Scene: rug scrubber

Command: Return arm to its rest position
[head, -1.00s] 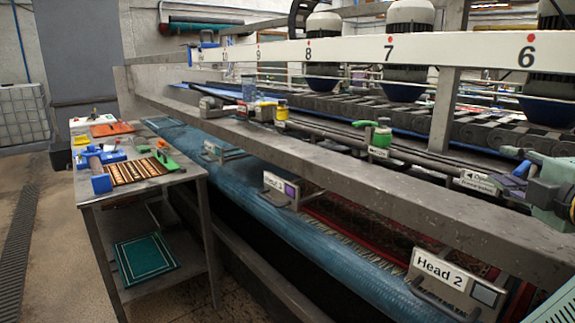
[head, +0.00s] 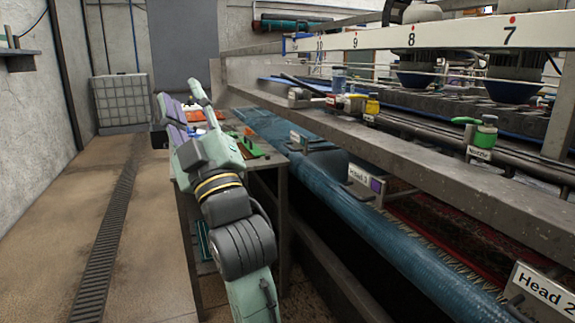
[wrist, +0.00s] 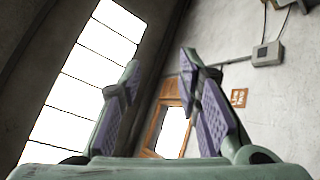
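My arm (head: 218,200) rises from the bottom of the head view and reaches away, in front of the steel side table (head: 265,165). My gripper (head: 179,98) is at its far end and hides part of the tabletop. In the wrist view my gripper (wrist: 160,64) is open, its two purple-padded fingers wide apart with nothing between them. Past the fingers the wrist view shows a bright window (wrist: 85,85), a wooden-framed door (wrist: 168,125) and a pale wall.
The scrubber's steel beam (head: 400,165) and blue roller (head: 380,235) run along the right. Green and orange items lie on the side table. Jars stand on the machine ledge. Open floor with a drain grate (head: 108,235) is at the left, and a white caged tank (head: 121,102) stands behind.

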